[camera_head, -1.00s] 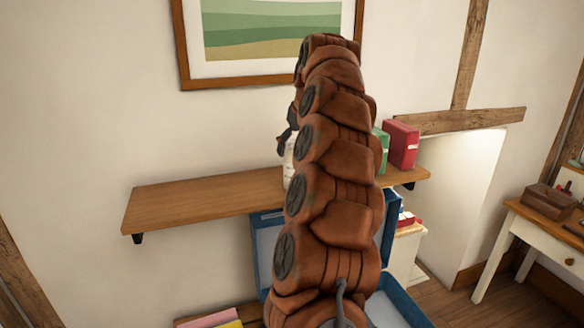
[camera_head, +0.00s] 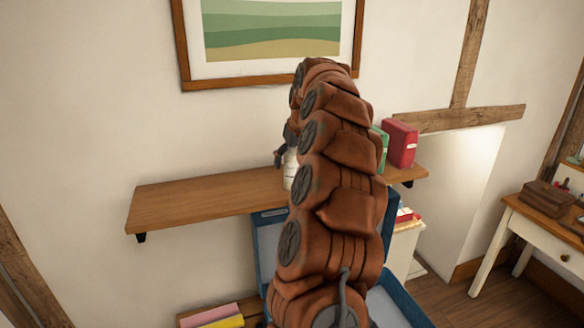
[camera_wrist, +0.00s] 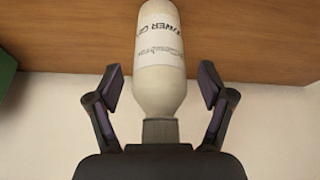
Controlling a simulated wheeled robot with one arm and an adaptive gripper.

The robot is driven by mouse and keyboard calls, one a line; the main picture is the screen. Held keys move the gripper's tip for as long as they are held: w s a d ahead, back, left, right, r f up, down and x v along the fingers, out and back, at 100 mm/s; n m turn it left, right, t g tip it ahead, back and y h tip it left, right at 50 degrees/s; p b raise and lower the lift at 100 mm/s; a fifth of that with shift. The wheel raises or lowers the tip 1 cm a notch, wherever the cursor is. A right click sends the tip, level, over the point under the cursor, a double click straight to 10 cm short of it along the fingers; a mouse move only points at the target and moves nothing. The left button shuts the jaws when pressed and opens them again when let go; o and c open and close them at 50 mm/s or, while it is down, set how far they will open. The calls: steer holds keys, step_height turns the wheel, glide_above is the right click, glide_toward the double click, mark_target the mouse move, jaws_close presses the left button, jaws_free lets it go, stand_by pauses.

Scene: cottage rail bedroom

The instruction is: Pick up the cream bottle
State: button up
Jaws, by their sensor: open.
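The cream bottle (camera_wrist: 160,62) has a grey cap and a label with dark lettering, partly readable. In the wrist view it lies in line between the open fingers of my gripper (camera_wrist: 160,92), with a visible gap on each side. In the head view the bottle (camera_head: 290,169) stands upright on the wooden shelf (camera_head: 200,201), partly hidden by my arm. My gripper (camera_head: 283,150) shows there only as a small dark part beside the bottle's top; the rest is behind the arm.
A red binder (camera_head: 401,144) and a green one (camera_head: 382,146) stand on the shelf to the right of the bottle. A framed picture (camera_head: 185,60) hangs above. A blue case (camera_head: 268,240) is open below the shelf. The shelf's left part is bare.

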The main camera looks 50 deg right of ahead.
steer(key=c, duration=1.4)
steer(key=shift+c, duration=0.2)
